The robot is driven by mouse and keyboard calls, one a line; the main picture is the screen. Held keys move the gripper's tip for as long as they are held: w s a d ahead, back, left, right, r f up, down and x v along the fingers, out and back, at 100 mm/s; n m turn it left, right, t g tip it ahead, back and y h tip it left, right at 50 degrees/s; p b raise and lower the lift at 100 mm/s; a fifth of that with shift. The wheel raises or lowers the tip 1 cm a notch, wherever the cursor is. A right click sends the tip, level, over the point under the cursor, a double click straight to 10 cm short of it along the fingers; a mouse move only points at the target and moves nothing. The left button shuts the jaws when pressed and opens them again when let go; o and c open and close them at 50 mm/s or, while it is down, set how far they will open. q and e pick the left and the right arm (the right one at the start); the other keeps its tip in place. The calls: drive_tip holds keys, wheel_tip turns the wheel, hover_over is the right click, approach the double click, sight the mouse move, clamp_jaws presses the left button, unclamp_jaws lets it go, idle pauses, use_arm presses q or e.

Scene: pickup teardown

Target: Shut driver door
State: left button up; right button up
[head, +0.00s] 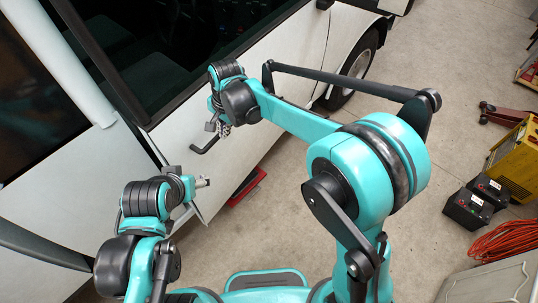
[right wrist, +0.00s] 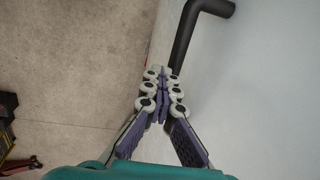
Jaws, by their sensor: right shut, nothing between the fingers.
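The driver door (head: 265,85) is a white panel with a dark window, running diagonally across the head view. Its rear edge seems to stand slightly out from the body side; the gap is hard to judge. The black door handle (head: 205,146) also shows in the right wrist view (right wrist: 183,43). My right gripper (head: 221,128) is shut and empty by the door's outer face. Its tips (right wrist: 164,74) overlap the handle's lower end in the picture; contact is unclear. My left gripper (head: 203,182) is near the door's rear edge, its finger state unclear.
A front wheel (head: 358,66) is beyond the door. A red object (head: 246,187) lies on the floor below it. At right are black batteries (head: 468,208), a yellow machine (head: 515,160), an orange cable coil (head: 505,242) and a red jack (head: 500,115). Concrete floor between is clear.

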drive_tip(key=o, duration=0.7)
drive_tip(key=shift+w+a+f, duration=0.3)
drive_tip(key=shift+w+a, duration=0.2)
drive_tip(key=shift+w+a+f, duration=0.3)
drive_tip(key=shift+w+a, duration=0.2)
use_arm(q)
drive_tip(key=shift+w+a, duration=0.65)
drive_tip(key=shift+w, duration=0.15)
use_arm(e)
drive_tip(key=shift+o, duration=0.2)
drive_tip(key=s+d+v, duration=0.1)
drive_tip(key=d+v, duration=0.1)
drive_tip(key=v, duration=1.1)
drive_tip(key=shift+s, duration=0.3)
